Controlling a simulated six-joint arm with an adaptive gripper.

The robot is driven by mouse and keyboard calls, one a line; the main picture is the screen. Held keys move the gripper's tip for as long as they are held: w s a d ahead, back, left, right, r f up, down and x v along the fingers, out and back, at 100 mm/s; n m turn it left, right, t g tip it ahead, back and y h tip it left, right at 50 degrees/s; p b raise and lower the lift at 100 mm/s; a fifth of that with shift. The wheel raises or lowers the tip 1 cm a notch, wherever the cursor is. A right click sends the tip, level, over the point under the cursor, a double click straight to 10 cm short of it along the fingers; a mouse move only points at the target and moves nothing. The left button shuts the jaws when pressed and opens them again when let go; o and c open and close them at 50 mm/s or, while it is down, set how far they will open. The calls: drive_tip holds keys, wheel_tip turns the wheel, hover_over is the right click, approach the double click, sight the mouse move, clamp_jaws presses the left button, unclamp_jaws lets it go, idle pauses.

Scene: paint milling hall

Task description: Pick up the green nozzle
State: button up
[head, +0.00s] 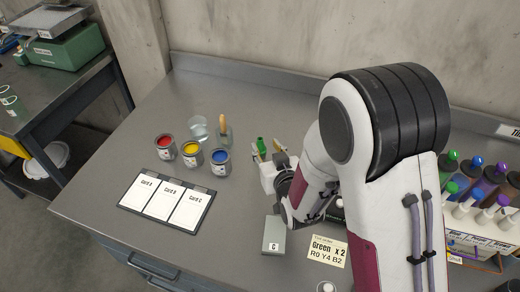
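Red (165,147), yellow (191,152) and blue (220,160) paint cans stand left, near a glass (199,130) and a brush jar (224,135). A card board (165,200), grey block (274,236) and "Green x 2" label (327,249) lie in front. Colour-capped bottles (485,175) stand right.

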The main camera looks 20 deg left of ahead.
sight(261, 141)
drive_tip(key=shift+w, duration=0.1)
idle(0.3)
drive_tip(key=shift+w+a+f, duration=0.2)
drive_tip(key=shift+w+a, duration=0.35)
drive_tip(key=shift+a, duration=0.05)
drive_tip(key=shift+w+a+f, duration=0.15)
drive_tip(key=shift+w+a, duration=0.4)
drive_tip(key=shift+x, duration=1)
clamp_jaws()
